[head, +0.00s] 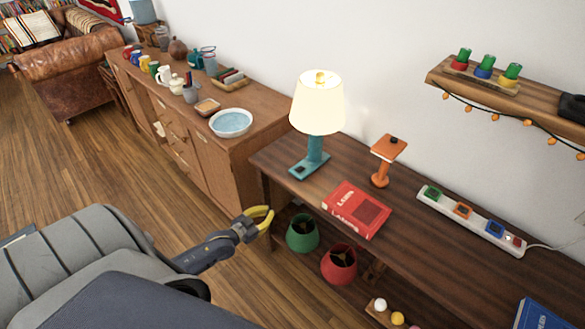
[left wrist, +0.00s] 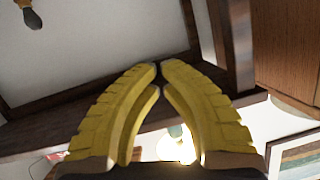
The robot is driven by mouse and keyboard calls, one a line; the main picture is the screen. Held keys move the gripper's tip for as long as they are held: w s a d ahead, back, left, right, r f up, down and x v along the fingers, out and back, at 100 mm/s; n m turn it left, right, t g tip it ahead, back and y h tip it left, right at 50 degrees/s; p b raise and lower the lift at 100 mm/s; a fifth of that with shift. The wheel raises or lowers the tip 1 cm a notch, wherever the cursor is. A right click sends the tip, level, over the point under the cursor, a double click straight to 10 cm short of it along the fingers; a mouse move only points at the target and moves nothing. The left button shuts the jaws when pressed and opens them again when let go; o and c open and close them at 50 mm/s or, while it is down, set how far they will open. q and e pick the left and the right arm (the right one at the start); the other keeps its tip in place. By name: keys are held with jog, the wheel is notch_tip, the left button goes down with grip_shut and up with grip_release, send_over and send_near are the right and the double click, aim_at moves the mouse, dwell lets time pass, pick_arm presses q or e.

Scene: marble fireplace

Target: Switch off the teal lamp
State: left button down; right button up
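The teal lamp (head: 313,150) stands upright at the left end of the dark wooden table, and its cream shade (head: 317,102) glows. Its flat teal base carries a small dark switch-like patch (head: 298,170). My left gripper (head: 268,212), with yellow fingers, is in front of the table's left end, lower than the tabletop and apart from the lamp. In the left wrist view the fingertips (left wrist: 160,66) meet with nothing held between them. The bright shade (left wrist: 177,146) shows beyond them, partly hidden by the fingers. My right gripper is in neither view.
A white power strip (head: 470,220) with coloured plugs lies farther right. A wooden cabinet (head: 190,140) stands left.

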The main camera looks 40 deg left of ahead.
pick_arm(q)
jog(key=w+d+r+t+h, duration=0.1)
jog(key=r+t, duration=0.1)
jog(key=r, duration=0.8)
jog(key=w+d+r+n+t+h, duration=0.1)
jog(key=w+d+r+t, duration=0.1)
jog(key=r, duration=0.8)
jog(key=shift+d+t, duration=0.3)
jog(key=shift+t, duration=0.4)
notch_tip(320, 180, up, 2)
send_over(296, 175)
jog(key=shift+w, duration=0.3)
jog(key=shift+s+f, duration=0.2)
jog(key=shift+f, duration=0.9)
jog(key=shift+s+f, duration=0.15)
jog(key=shift+f, duration=0.8)
jog(key=shift+f, duration=0.1)
